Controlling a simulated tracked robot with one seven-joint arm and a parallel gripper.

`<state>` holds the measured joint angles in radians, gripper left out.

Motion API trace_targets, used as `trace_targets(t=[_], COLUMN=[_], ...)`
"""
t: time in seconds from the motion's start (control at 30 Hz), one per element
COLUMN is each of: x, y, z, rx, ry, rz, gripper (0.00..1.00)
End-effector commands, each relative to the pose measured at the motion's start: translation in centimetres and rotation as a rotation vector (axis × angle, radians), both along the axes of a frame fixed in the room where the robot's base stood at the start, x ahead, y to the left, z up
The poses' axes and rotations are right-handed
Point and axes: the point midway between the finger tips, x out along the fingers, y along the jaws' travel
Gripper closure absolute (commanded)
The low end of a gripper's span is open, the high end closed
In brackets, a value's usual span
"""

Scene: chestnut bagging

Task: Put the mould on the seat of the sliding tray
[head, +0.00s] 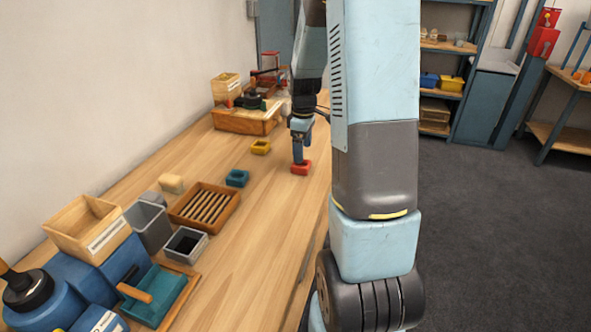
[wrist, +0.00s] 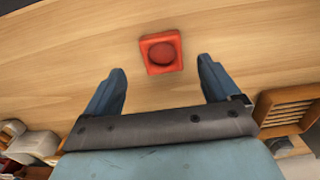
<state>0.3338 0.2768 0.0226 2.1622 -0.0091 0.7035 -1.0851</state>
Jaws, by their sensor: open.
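A small red square mould (head: 301,168) with a round hollow lies on the bench near its right edge. It also shows in the wrist view (wrist: 149,42), ahead of and between the two blue fingertips. My gripper (head: 299,158) points down right by the red mould in the head view; in the wrist view the gripper (wrist: 161,68) is open with nothing between its fingers. A yellow mould (head: 260,147) and a teal mould (head: 237,178) lie further left. A teal plate with a wooden handle (head: 158,296) sits on a wooden board at the front left; I cannot tell if it is the sliding tray.
A slatted wooden tray (head: 233,194), grey bins (head: 186,245) and a wooden box (head: 88,226) line the left side. A wooden stand with a black lever (head: 247,121) is at the back. The bench around the red mould is clear.

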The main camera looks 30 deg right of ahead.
Motion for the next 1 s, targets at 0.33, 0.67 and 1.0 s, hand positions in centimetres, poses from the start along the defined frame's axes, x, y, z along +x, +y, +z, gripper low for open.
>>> trace_targets(t=[0.33,0.67,1.0], x=[0.0,0.1,0.1], y=[0.4,0.5,0.5], z=[-3.2,-5.6,-5.6], rx=[0.001,-0.001,-0.001], ry=[0.004,-0.001,-0.001], rz=[0.001,0.000,0.001], gripper=[0.11,0.11,0.27])
